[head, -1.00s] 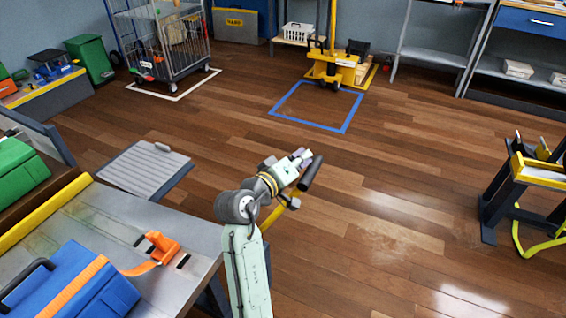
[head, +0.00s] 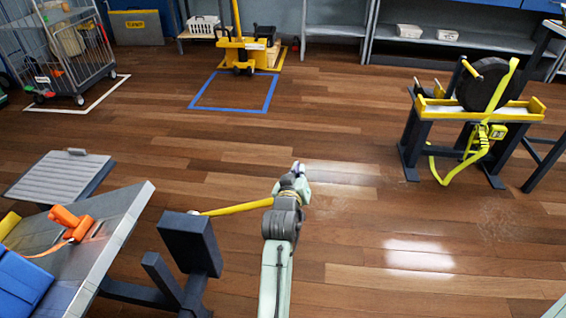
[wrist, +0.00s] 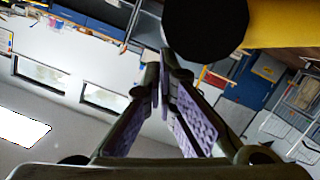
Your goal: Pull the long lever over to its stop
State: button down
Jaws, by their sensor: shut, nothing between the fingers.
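The long lever (head: 238,208) is a yellow bar. In the head view it runs right from a dark post (head: 190,243) and passes out of sight behind my wrist. Its far end is hidden there. In the wrist view a black round grip end (wrist: 205,25) and a yellow bar (wrist: 285,28) fill the upper right, very close to the camera. My gripper (head: 297,168) is at the lever's right end in the head view. In the wrist view its fingers (wrist: 163,58) meet with nothing between them, just below the black grip. Whether they touch it I cannot tell.
A bench (head: 112,232) with an orange ratchet (head: 72,222) stands at the lower left. A ribbed plate (head: 62,177) lies behind it. A stand (head: 470,105) with a black reel and yellow strap is at the right. The floor between is open.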

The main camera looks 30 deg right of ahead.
jog(key=shift+s+d+f+m, duration=0.2)
jog(key=shift+d+f, duration=0.15)
jog(key=shift+f, duration=0.35)
jog(key=shift+s+d+f+m, duration=0.1)
jog(key=shift+s+d+f, duration=0.15)
jog(key=shift+f, duration=0.4)
jog(key=shift+w+r, duration=0.15)
jog(key=shift+r, duration=0.4)
jog(key=r+p, duration=0.3)
jog(key=shift+w+a, duration=0.2)
jog(key=b+v, duration=0.1)
jog(key=v, duration=0.9)
jog(key=shift+s, duration=0.2)
